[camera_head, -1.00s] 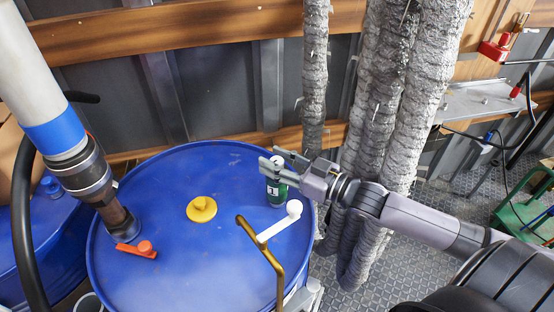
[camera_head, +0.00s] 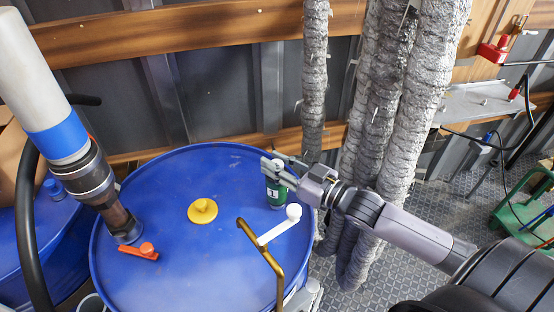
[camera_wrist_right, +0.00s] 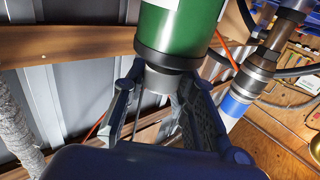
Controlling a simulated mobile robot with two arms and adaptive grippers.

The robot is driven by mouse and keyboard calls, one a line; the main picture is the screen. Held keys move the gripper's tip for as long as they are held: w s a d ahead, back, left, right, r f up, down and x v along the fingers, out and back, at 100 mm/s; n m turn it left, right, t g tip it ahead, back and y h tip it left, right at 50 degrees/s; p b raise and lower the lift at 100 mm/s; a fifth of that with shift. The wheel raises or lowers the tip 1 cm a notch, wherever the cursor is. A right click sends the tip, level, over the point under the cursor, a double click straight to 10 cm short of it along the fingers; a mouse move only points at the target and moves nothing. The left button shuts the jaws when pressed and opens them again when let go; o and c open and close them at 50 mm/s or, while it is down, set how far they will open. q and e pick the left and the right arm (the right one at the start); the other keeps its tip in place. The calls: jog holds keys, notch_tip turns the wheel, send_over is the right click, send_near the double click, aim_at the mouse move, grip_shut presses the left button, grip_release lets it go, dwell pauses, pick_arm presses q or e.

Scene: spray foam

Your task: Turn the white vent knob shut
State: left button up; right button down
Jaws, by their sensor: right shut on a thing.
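A white handle with a round end (camera_head: 293,211) lies over the right part of the blue barrel's lid (camera_head: 165,185), beside a bent brass tube (camera_head: 268,252). I take it for the white vent knob, but cannot be sure. A green can (camera_head: 275,194) with a white label stands just behind it. My right gripper (camera_head: 274,164) is at the top of this can, apart from the white handle. In the right wrist view the can (camera_wrist_right: 180,25) has a black collar, and its grey end (camera_wrist_right: 160,80) sits between the shut fingers. My left gripper is not in view.
A yellow cap (camera_head: 202,210) and a red-orange lever (camera_head: 139,252) are on the lid. A thick pipe with a blue band (camera_head: 58,140) meets the lid at left. Rough grey wrapped pipes (camera_head: 405,110) rise behind my right arm. The lid's middle front is clear.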

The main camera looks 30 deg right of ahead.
jog(key=m+h+p, duration=0.1)
jog(key=h, duration=0.1)
jog(key=m+t+h+p, duration=0.1)
jog(key=p, duration=0.1)
jog(key=shift+r+m+h, duration=0.2)
jog(key=shift+m+h, duration=0.2)
jog(key=m+h+p, duration=0.1)
jog(key=h, duration=0.2)
jog(key=shift+f+m+t, duration=0.1)
jog(key=shift+m+t, duration=0.2)
jog(key=shift+m, duration=0.1)
jog(key=shift+m+h, duration=0.8)
jog(key=shift+h, duration=0.9)
jog(key=c, duration=1.3)
grip_release()
jog(key=shift+f+y, duration=0.1)
jog(key=shift+y, duration=0.4)
